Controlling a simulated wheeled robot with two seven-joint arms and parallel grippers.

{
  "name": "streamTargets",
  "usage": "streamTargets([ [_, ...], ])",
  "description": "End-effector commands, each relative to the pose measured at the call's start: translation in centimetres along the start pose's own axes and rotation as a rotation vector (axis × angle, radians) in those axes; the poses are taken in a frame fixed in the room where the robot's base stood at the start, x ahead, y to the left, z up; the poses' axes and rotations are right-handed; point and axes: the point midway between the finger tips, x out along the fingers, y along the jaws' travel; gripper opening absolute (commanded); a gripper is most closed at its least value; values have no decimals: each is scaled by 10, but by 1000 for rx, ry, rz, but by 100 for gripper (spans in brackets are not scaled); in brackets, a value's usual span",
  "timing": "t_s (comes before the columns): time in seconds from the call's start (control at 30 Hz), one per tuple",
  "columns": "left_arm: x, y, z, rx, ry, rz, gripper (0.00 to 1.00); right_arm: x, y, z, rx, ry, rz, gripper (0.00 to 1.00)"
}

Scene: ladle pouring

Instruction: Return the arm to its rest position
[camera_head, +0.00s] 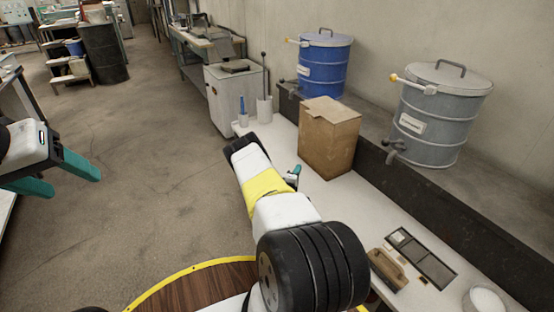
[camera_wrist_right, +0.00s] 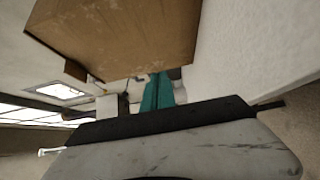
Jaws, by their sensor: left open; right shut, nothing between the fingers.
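My right arm reaches forward over the white bench (camera_head: 330,195) in the head view. My right gripper (camera_head: 294,176) is mostly hidden behind the arm there, with only a bit of teal finger showing. In the right wrist view, its teal fingers (camera_wrist_right: 158,92) are together with nothing between them, close to the cardboard box (camera_wrist_right: 120,35). My left gripper (camera_head: 62,180) is at the left edge of the head view. Its teal fingers are apart and empty, over the floor.
The cardboard box (camera_head: 329,140) stands on the bench beside my right arm. A blue drum (camera_head: 324,65) and a grey drum (camera_head: 438,115) stand behind. A wooden-handled block (camera_head: 388,270), a dark tray (camera_head: 422,258) and a white bowl (camera_head: 485,300) lie near right.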

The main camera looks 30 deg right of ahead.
Motion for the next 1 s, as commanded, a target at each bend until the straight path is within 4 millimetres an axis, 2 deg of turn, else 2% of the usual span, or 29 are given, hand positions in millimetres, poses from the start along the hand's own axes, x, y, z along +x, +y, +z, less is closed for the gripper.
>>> streamTargets([
  [0.1, 0, 0, 0, 0, 0, 0, 62, -8, 0, 0, -1, -1, 1, 0],
  [0.27, 0, 0, 0, 0, 0, 0, 62, -10, 2, 0, 2, -1, 1, 0],
  [0.37, 0, 0, 0, 0, 0, 0, 62, -4, 10, -4, 31, -7, -13, 0],
  [0.43, 0, 0, 0, 0, 0, 0, 62, 3, 25, -10, 81, -17, -41, 0],
  [0.6, 0, 0, 0, 0, 0, 0, 62, 21, 81, -37, 295, -48, -168, 0],
  [0.73, 0, 0, 0, 0, 0, 0, 62, 20, 128, -62, 475, -60, -290, 0],
  [0.87, 0, 0, 0, 0, 0, 0, 62, 6, 177, -88, 644, -62, -416, 0],
  [1.0, 0, 0, 0, 0, 0, 0, 62, -22, 232, -115, 807, -50, -557, 0],
])
